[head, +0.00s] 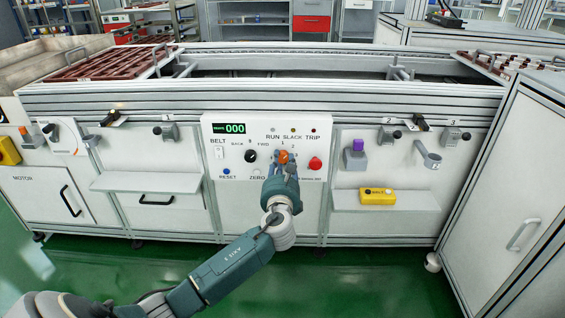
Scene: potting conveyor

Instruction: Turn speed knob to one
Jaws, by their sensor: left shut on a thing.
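The white control panel (213,140) is on the front of the conveyor, with a green display (229,128) reading 000. The orange speed knob (283,155) is right of the panel's middle, with small marks 1 and 2 above it. My left gripper (282,161) reaches up from below and is shut on the orange knob. The gripper hides the knob's lower part, and I cannot tell which mark the knob points to. My right gripper is not in view.
A black BACK/FWD knob (250,156) is left of the gripper and a red button (315,163) right of it. Blue RESET (226,171) and white ZERO (256,171) buttons sit below. A shelf (385,199) with a yellow box (377,196) juts out at the right.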

